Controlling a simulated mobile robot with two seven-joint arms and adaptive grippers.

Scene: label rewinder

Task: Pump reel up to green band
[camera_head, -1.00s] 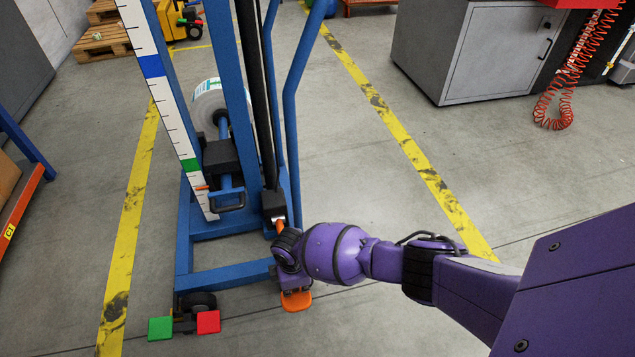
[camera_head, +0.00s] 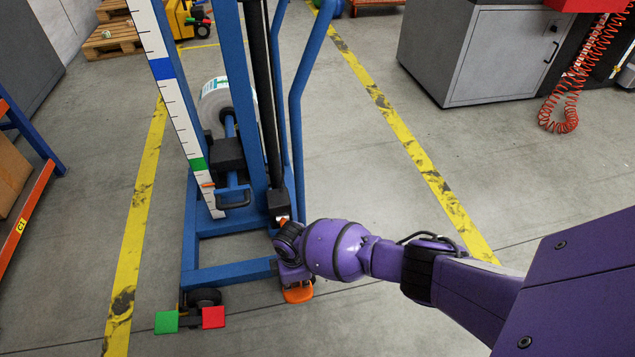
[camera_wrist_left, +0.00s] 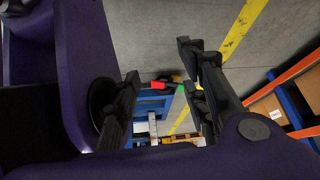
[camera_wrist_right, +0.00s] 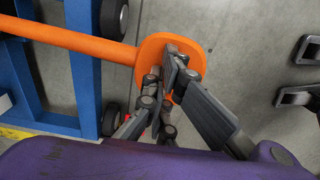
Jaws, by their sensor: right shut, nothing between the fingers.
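The blue lift stand carries a white reel (camera_head: 213,99) on its carriage (camera_head: 229,153). A white scale board (camera_head: 185,132) beside it has a blue band higher up and a green band (camera_head: 198,164) lower down. A small orange pointer (camera_head: 207,185) at the carriage sits slightly below the green band. An orange pump lever ends in a flat orange pad (camera_head: 298,292), seen large in the right wrist view (camera_wrist_right: 190,52). My right gripper (camera_wrist_right: 169,70) is shut and empty, its fingertips over the pad; contact is unclear. My left gripper (camera_wrist_left: 165,80) is open and empty, outside the head view.
A green pedal (camera_head: 167,322) and a red pedal (camera_head: 213,317) stick out low at the stand's front left. Yellow floor lines (camera_head: 400,120) run on both sides. An orange rack (camera_head: 28,205) with a box stands at left. A grey cabinet (camera_head: 480,55) stands back right.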

